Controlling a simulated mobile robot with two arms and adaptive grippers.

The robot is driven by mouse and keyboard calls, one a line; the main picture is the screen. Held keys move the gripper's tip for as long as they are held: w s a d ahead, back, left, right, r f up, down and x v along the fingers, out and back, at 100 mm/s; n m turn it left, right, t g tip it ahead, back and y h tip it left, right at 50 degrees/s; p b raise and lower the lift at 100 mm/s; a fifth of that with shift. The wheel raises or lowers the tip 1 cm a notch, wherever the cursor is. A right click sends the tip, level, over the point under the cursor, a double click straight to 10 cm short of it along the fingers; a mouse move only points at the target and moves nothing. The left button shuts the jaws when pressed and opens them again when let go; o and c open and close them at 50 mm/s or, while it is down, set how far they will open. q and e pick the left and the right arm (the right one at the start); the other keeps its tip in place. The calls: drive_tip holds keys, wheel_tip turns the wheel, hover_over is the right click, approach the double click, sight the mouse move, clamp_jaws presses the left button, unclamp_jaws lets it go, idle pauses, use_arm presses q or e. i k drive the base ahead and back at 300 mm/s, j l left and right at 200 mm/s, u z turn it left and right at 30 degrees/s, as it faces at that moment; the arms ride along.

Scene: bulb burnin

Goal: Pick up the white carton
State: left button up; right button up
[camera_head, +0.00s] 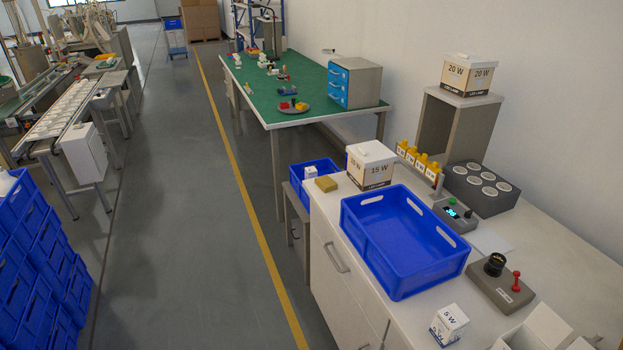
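A small white carton marked 5 W (449,325) stands upright near the front edge of the white counter (400,315). A similar box marked 20 W (467,75) sits on top of a grey stand. Another small white carton (310,172) shows at the blue bin beside the counter's far end; its label is too small to read. Neither of my grippers is in view.
An empty blue crate (345,222) fills the counter's middle. Behind it are a grey socket block (490,196), a display box (455,216) and yellow holders. A grey box with a black knob and red lever (501,287) stands right. White open shapes (541,327) show bottom right.

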sight(310, 173)
drive_tip(key=i+j, duration=0.5)
drive_tip(key=i, duration=0.15)
drive_tip(key=i+j, duration=0.45)
drive_tip(key=i, duration=0.2)
